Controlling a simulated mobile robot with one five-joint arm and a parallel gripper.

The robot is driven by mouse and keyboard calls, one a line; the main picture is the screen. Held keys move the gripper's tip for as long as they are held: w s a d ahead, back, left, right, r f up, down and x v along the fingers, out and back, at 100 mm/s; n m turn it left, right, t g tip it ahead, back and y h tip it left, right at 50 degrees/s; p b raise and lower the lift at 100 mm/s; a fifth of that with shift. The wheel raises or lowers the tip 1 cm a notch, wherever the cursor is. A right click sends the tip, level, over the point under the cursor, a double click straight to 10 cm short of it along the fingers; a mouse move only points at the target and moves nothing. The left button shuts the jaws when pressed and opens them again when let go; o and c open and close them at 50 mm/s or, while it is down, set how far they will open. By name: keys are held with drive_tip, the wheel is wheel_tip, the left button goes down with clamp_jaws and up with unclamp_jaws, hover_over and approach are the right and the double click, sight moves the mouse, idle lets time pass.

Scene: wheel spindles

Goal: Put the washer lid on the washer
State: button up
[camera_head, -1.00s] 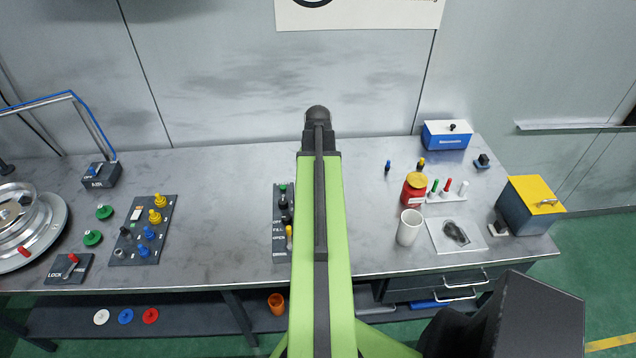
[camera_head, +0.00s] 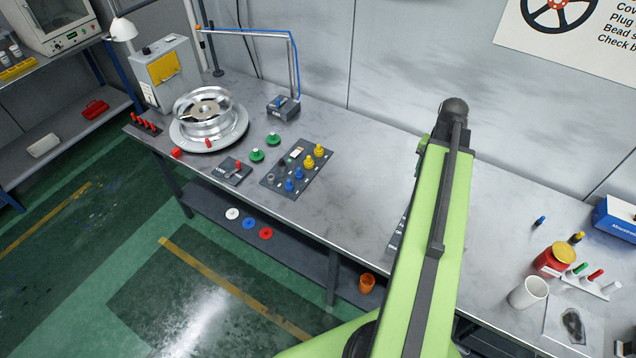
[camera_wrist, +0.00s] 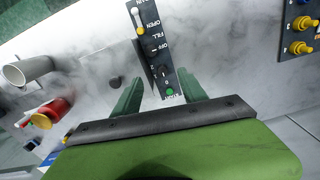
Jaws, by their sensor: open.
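No part clearly marked as the washer or its lid shows. A grey box with a yellow panel (camera_head: 165,68) stands at the far left of the bench in the head view; I cannot tell whether it is the washer. A red jar with a yellow cap (camera_head: 556,258) stands at the right. My gripper (camera_wrist: 160,75) is open and empty in the wrist view, its two green fingers apart over the bench beside a dark switch panel (camera_wrist: 150,47) labelled START, FILL and OPEN. In the head view my arm hides the gripper and most of that panel.
A metal wheel rim (camera_head: 203,112) sits on a round plate at the left. A panel of yellow and blue knobs (camera_head: 298,170) and green discs (camera_head: 257,155) lie nearer. A white cup (camera_head: 528,292) and a blue box (camera_head: 615,218) stand right. The bench middle (camera_head: 365,160) is clear.

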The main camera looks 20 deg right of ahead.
drive_tip(key=w+a+n, duration=0.3)
drive_tip(key=w+a, duration=0.2)
drive_tip(key=a, duration=0.3)
drive_tip(key=w+a+n, duration=0.2)
drive_tip(key=w+a, duration=0.2)
drive_tip(key=a, duration=0.5)
drive_tip(key=w+a+n, duration=0.3)
drive_tip(key=a+n, duration=0.4)
drive_tip(key=a, duration=1.7)
drive_tip(key=shift+a, duration=0.2)
wheel_tip(320, 180, down, 15)
drive_tip(key=b, duration=1.5)
drive_tip(key=shift+w+f, duration=0.15)
drive_tip(key=shift+f, duration=0.05)
